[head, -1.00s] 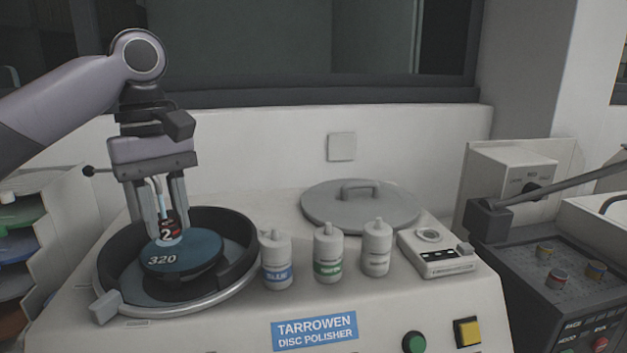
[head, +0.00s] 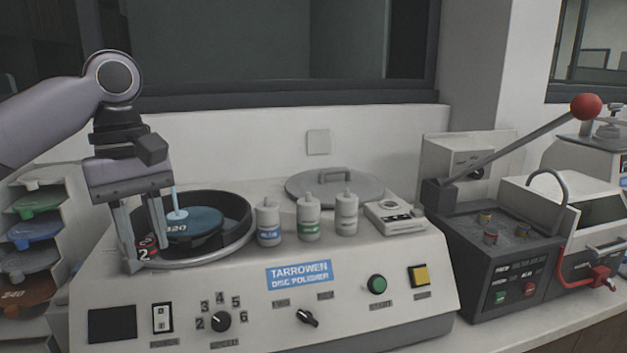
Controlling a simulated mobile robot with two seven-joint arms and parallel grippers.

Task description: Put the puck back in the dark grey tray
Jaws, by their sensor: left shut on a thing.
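The puck (head: 146,251), dark with a red band and a white 2, is between the fingers of my left gripper (head: 148,257). The gripper is shut on it and points down at the left front rim of the polisher bowl. I cannot tell whether the puck touches the rim. My right gripper is not in view.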

